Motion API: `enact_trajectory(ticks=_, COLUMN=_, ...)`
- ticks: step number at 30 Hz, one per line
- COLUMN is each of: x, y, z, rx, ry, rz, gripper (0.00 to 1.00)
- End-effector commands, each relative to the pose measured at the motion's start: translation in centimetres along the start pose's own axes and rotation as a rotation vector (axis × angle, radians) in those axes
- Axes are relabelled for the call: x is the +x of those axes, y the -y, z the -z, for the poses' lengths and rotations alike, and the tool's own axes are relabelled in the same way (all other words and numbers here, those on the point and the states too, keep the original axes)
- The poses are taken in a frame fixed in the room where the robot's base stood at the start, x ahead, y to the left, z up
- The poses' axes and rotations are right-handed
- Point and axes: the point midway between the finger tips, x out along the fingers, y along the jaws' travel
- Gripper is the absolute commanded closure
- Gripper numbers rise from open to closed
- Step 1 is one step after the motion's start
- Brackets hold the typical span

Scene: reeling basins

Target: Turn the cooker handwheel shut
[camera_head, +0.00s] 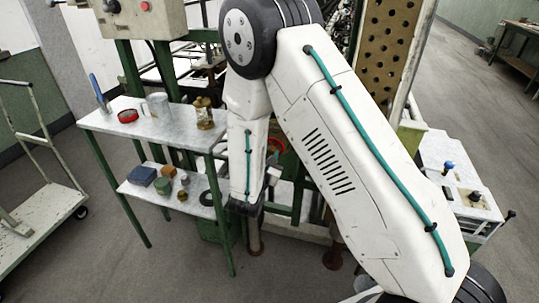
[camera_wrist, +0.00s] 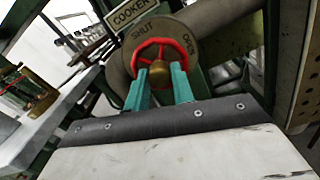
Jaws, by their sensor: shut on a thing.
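The red cooker handwheel (camera_wrist: 160,44) with a brass hub (camera_wrist: 159,74) is straight ahead in the wrist view. It sits in front of a round grey plate (camera_wrist: 188,38) marked SHUT at upper left and OPEN at right. A sign reading COOKER (camera_wrist: 131,11) is above. My gripper (camera_wrist: 160,72) has its two teal fingers on either side of the hub, shut on the handwheel; the exact contact on the rim is hard to see. In the head view, part of the red wheel (camera_head: 278,146) shows beside my arm, which hides much of it.
A grey pipe (camera_wrist: 225,28) runs behind the plate. A two-tier table (camera_head: 100,122) with mugs, a red ring and small blocks stands at left, close to my arm. A perforated panel (camera_head: 385,60) rises at right. A trolley (camera_head: 45,215) is at far left.

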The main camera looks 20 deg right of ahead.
Motion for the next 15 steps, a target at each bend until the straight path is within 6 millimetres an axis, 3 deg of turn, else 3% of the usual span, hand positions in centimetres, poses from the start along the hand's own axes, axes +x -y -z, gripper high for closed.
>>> enact_trajectory(ticks=15, x=-0.03, y=-0.03, z=0.01, rx=0.831, ry=0.000, rz=-0.001, gripper=0.98)
